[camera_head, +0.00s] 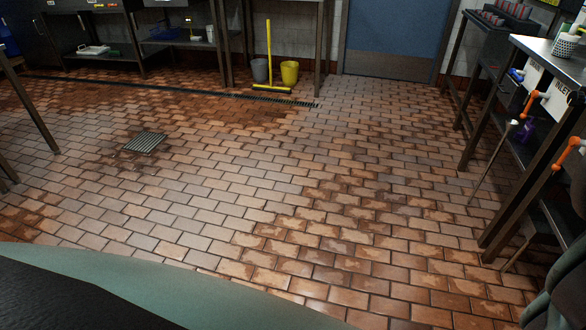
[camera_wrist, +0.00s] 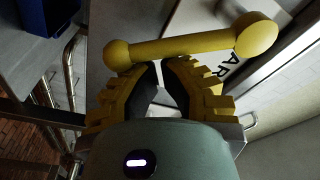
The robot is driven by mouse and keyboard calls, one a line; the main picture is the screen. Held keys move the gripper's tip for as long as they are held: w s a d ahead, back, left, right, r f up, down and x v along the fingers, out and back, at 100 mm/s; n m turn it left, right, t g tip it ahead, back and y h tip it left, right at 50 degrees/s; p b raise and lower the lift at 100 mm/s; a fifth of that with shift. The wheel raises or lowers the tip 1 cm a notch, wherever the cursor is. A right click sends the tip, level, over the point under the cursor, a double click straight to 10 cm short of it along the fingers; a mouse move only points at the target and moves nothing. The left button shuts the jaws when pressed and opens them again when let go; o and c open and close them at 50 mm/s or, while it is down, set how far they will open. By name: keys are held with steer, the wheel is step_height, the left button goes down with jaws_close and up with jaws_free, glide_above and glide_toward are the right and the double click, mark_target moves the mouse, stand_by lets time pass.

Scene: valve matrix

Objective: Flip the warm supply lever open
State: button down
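In the wrist view a yellow lever (camera_wrist: 185,45) with a round knob at each end lies across the picture, slightly tilted. Behind it is a pale plate (camera_wrist: 210,20) with dark letters, of which "AR" can be read. My gripper (camera_wrist: 160,62) has yellow ridged fingers with black inner pads. Its tips are drawn close together just below the lever's bar, with nothing seen between them. Whether they touch the lever I cannot tell. The head view does not clearly show my gripper or the yellow lever.
In the head view orange handles (camera_head: 533,102) and a white "INLET" label (camera_head: 562,88) are at the right, by a steel table (camera_head: 552,50). A yellow bucket (camera_head: 290,73) and a grey bucket (camera_head: 260,70) stand at the back. The tiled floor (camera_head: 240,180) is clear.

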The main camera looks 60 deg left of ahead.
steer(key=shift+w+a+f+m+g+b, duration=0.15)
steer(key=shift+w+a+f+m+b, duration=0.3)
steer(key=shift+m+b, duration=0.6)
steer(key=shift+w+a+f+m+g+b, duration=0.2)
steer(key=shift+w+a+f+m+b, duration=0.3)
steer(key=shift+m, duration=0.9)
steer(key=shift+w+a+f+m+g+b, duration=0.2)
steer(key=shift+w+f+m+b, duration=0.3)
steer(key=shift+m+b, duration=0.65)
steer(key=shift+a+y, duration=0.1)
steer(key=shift+y, duration=0.2)
